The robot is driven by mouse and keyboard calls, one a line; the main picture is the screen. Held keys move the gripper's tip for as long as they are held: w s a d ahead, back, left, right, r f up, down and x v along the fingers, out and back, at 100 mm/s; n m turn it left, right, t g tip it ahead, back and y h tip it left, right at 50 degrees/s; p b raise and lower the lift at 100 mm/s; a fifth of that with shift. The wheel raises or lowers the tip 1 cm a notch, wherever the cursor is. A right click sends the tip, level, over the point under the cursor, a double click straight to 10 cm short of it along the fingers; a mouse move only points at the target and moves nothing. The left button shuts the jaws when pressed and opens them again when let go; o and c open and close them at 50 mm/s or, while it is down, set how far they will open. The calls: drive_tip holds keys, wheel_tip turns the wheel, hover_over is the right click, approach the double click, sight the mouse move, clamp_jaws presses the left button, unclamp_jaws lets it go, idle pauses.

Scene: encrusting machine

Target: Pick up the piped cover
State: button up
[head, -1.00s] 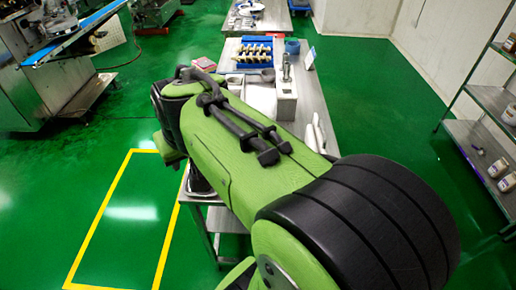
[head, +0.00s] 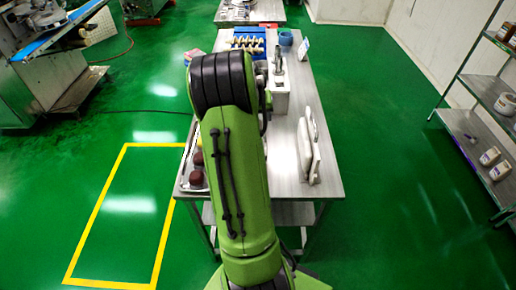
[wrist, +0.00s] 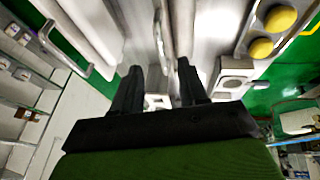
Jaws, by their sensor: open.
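A white, upright, plate-like piece (head: 306,148), which looks like the piped cover, stands on the right side of the metal table in the head view. In the wrist view, long white panels (wrist: 92,22) and a bent metal pipe handle (wrist: 62,48) show at the upper left, likely the same piece. My gripper (wrist: 158,70) is open, with nothing between its two dark fingers. The white panels lie beyond and left of the fingers, apparently apart from them. In the head view my arm hides the gripper and the middle of the table.
The metal table (head: 325,165) also carries a grey box-shaped machine part (head: 279,92), a blue rack (head: 249,38), a blue cup (head: 286,38) and a tray with dark round pieces (head: 196,178). Shelves (head: 490,100) stand at right. The green floor between is clear.

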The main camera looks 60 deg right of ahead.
sight(264, 125)
drive_tip(key=x, duration=0.8)
drive_tip(key=shift+w+d+r+p, duration=0.15)
drive_tip(key=shift+w+p, duration=0.05)
drive_tip(key=shift+p, duration=0.1)
drive_tip(key=shift+r, duration=0.1)
drive_tip(key=shift+c, duration=0.7)
clamp_jaws()
drive_tip(key=shift+r, duration=0.15)
